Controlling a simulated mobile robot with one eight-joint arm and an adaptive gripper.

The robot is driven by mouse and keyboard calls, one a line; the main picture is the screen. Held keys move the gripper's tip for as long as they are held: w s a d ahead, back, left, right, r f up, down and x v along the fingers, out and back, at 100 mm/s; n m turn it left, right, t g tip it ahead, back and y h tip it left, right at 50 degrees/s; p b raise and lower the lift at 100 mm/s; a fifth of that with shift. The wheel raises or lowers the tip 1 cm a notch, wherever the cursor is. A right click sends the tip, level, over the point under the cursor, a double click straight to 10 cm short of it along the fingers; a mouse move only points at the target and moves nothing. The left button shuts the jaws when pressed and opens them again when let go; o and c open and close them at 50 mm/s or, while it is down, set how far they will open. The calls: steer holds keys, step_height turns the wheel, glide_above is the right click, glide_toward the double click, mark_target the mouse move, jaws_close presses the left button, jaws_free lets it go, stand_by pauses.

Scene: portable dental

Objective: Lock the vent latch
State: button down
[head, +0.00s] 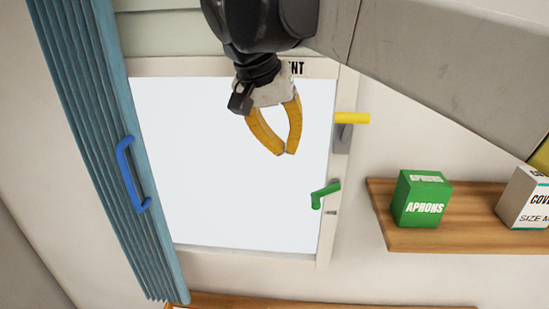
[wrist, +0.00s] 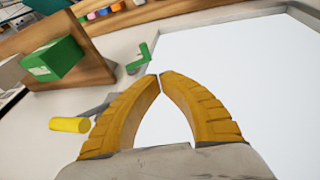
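The vent window (head: 200,170) is a pale pane in a white frame, with a partly hidden label ending in "NT" on its top edge. A small green handle (head: 325,191) sits on the frame's lower right side; it also shows in the wrist view (wrist: 139,62). A yellow lever (head: 352,118) on a grey mount is higher on the right side and shows in the wrist view (wrist: 69,125). Which one is the vent latch, I cannot tell. My gripper (head: 285,152) hangs before the pane, left of both handles. Its yellow fingers meet at the tips (wrist: 160,76), empty.
A wooden shelf (head: 465,238) at right carries a green APRONS box (head: 421,198) and a white box (head: 524,198). A blue pleated curtain (head: 97,130) with a blue handle (head: 128,172) stands at left. A wooden ledge (head: 300,303) runs below the window.

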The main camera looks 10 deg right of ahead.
steer(key=shift+s, duration=0.1)
steer(key=shift+f, duration=0.1)
steer(key=p, duration=0.1)
glide_toward(326, 194)
steer(key=w+a+f, duration=0.3)
steer(key=a+f, duration=0.1)
steer(key=f, duration=0.1)
steer(key=d+f, duration=0.1)
steer(key=s+d+f+p, duration=0.1)
steer(key=shift+d+f, duration=0.25)
